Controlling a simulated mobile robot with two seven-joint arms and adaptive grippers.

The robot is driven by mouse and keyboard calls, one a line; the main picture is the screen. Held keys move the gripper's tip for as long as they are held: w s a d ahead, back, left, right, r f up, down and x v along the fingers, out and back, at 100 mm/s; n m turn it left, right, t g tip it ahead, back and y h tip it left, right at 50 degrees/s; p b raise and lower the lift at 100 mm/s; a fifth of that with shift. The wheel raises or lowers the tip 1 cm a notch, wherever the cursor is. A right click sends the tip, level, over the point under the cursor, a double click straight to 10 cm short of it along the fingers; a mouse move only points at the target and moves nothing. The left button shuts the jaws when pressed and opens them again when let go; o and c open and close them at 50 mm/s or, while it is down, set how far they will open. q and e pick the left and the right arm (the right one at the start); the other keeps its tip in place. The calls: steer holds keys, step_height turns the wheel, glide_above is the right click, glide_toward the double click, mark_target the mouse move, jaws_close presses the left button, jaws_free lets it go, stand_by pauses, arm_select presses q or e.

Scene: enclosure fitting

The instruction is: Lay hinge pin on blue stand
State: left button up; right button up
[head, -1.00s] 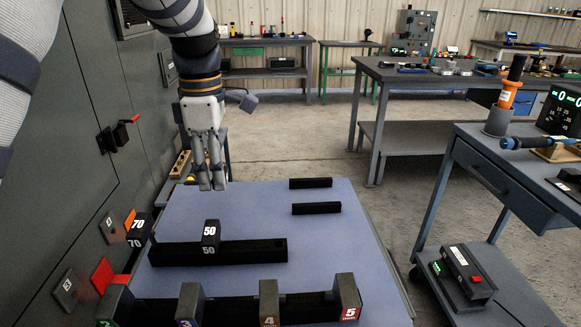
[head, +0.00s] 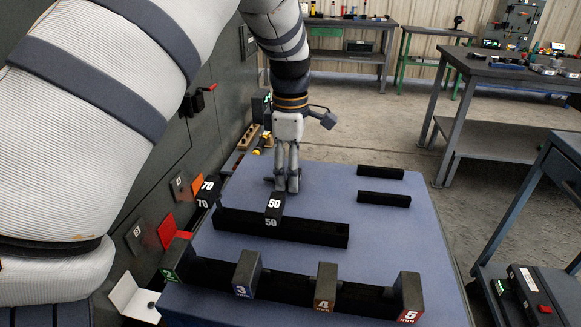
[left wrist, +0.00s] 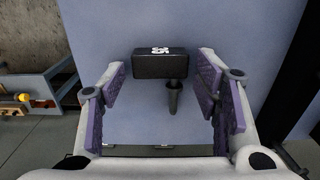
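My left gripper (head: 286,188) points down just behind the black block marked 50 (head: 273,207), over the blue tabletop (head: 400,235). In the left wrist view its two purple-padded fingers (left wrist: 163,85) are apart, so it is open and empty. Between them shows a short dark grey pin-like piece (left wrist: 174,98), probably the hinge pin, beside a dark block with white marking (left wrist: 158,66). In the head view the pin cannot be made out. No separate blue stand stands out; a dark block with a blue 3 label (head: 245,272) is at the front. My right gripper is not in view.
A long black bar (head: 318,232) lies by the 50 block. Two short black bars (head: 383,199) lie at the back right. Blocks marked 70 (head: 207,192), 2 (head: 178,262), 4 (head: 325,287) and 5 (head: 407,297) stand nearby.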

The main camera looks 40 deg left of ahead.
arm_select(q)
step_height(320, 180, up, 12)
steer(key=shift+r, duration=0.2)
stand_by(0.4)
steer(key=shift+f, duration=0.1)
